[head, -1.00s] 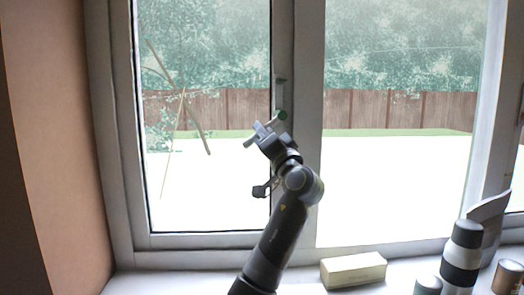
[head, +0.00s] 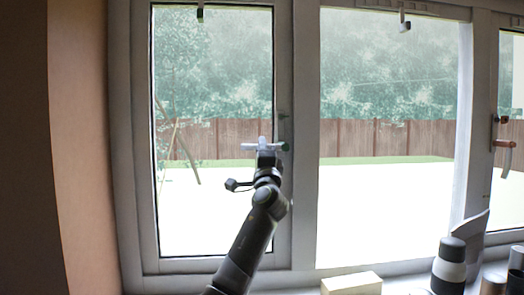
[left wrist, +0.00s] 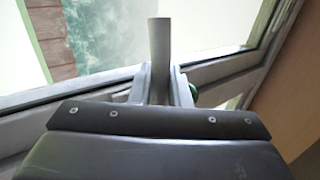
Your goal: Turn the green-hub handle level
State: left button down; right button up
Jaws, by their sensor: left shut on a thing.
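The green hub (head: 285,147) is on the upright frame between the left and middle window panes. Its pale grey handle (head: 247,147) points left from the hub and looks about level in the head view. My left gripper (head: 266,149) is shut on the handle, with the free end sticking out to the left. In the left wrist view the handle (left wrist: 160,45) rises between the two fingers (left wrist: 163,82), and the green hub (left wrist: 192,93) shows partly behind the right finger. My right gripper is not in view.
A pale block (head: 351,284) and a black-and-white cylinder (head: 450,265) stand on the sill. Small catches sit at the top left (head: 200,14) and top middle (head: 404,22). The glass around my arm is clear.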

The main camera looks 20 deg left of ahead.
pick_arm(q)
jog(key=shift+s+r, duration=0.15)
jog(key=shift+r, duration=0.35)
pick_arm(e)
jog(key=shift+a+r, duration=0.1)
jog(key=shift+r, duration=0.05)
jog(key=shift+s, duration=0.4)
pick_arm(q)
jog(key=c, duration=1.5)
grip_release()
jog(key=shift+a, duration=0.1)
jog(key=shift+o, duration=0.5)
jog(key=shift+s+a+f, duration=0.1)
jog(key=shift+s, duration=0.1)
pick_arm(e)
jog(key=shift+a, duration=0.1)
